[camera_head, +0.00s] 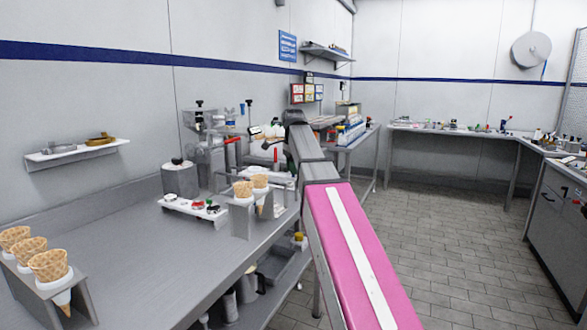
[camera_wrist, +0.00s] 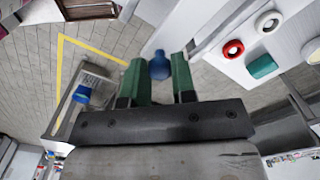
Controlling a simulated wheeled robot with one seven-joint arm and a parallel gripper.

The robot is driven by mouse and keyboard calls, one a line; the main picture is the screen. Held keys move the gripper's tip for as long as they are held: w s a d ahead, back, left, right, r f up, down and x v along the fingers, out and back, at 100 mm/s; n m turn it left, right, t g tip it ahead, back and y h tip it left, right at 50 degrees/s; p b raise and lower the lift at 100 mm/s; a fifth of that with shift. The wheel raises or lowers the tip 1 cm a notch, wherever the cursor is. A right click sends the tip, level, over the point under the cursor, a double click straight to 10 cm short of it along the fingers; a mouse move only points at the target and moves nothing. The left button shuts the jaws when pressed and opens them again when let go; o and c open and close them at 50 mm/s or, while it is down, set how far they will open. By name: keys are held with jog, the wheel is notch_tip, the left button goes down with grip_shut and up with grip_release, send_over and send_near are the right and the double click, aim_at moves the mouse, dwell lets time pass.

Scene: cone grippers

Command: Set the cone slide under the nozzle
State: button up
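My gripper (camera_wrist: 160,68) shows in the wrist view with two green fingers a small gap apart. A rounded blue knob (camera_wrist: 160,66) fills the gap between the fingertips and appears clasped; what lies under it is hidden. In the head view my pink and grey arm reaches over the counter's right side, and its far end is too small to read. A grey dispensing machine (camera_head: 207,132) stands on the counter to the left of my arm's end. I cannot make out its nozzle clearly or tell the cone slide apart there.
A holder (camera_head: 243,218) with waffle cones stands at the counter's (camera_head: 130,255) front edge, beside my arm. Another cone holder (camera_head: 77,283) is at the lower left. A white panel with coloured knobs (camera_head: 180,206) lies between them. The tiled floor (camera_head: 455,235) at right is clear.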

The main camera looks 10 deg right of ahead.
aim_at(276, 174)
grip_shut()
jog(key=w+a, duration=0.1)
jog(key=a, duration=0.1)
jog(key=w+a, duration=0.3)
jog(key=a, duration=0.1)
jog(key=shift+w, duration=0.25)
jog(key=o, duration=0.8)
grip_release()
jog(key=shift+o, duration=0.2)
